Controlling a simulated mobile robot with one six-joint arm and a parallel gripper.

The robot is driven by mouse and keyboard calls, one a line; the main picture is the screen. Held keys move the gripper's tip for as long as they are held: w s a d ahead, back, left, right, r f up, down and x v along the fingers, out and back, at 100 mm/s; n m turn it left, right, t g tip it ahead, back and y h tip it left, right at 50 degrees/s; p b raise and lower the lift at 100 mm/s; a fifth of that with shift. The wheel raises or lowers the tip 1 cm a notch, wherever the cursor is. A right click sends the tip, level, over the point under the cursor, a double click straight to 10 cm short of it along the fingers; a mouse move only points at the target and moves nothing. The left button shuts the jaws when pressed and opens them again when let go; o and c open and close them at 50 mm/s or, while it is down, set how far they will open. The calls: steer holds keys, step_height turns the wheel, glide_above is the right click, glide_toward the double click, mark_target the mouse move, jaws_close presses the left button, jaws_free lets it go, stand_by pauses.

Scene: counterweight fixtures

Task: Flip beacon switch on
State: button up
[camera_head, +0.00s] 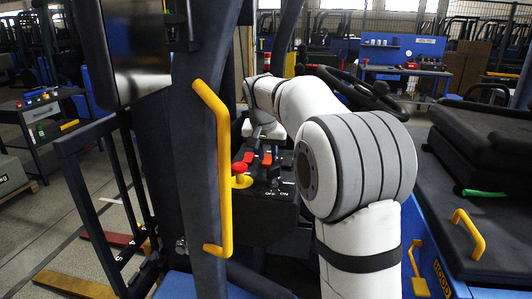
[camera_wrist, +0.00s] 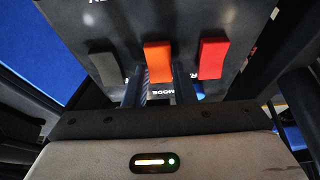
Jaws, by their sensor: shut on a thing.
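A dark control panel (camera_head: 268,205) stands in the middle of the head view, with "OFF" and "ON" lettering on it. In the wrist view the panel (camera_wrist: 221,75) bears a grey switch (camera_wrist: 107,69), an orange switch (camera_wrist: 158,63) and a red switch (camera_wrist: 212,58) in a row. "MODE" lettering shows upside down near the orange switch. I cannot read which switch is the beacon's. My gripper (camera_wrist: 159,88) has a finger on each side of the orange switch and is shut on it.
A red mushroom button (camera_head: 240,168) on a yellow base stands at the panel's left. A dark post with a yellow grab handle (camera_head: 222,150) rises in front of it. A black seat (camera_head: 480,150) lies to the right, beside my arm.

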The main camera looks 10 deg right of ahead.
mark_target(268, 157)
steer(key=p, duration=0.3)
steer(key=shift+w+r+g+p, duration=0.2)
steer(key=shift+r+g+p, duration=0.15)
steer(key=shift+r+g, duration=0.05)
steer(key=g+p, duration=0.1)
steer(key=p, duration=0.2)
steer(key=g+y+p, duration=0.1)
steer(key=p, duration=0.2)
steer(key=shift+w+d, duration=0.2)
steer(key=shift+w, duration=0.1)
steer(key=p, duration=0.1)
steer(key=g+p, duration=0.1)
steer(key=p, duration=0.1)
steer(key=shift+w+f+y, duration=0.15)
steer(key=shift+f+y, duration=0.15)
steer(key=shift+f, duration=0.1)
steer(key=o, duration=1)
step_height(268, 157, up, 8)
steer(key=shift+f+b, duration=0.15)
steer(key=shift+b, duration=0.3)
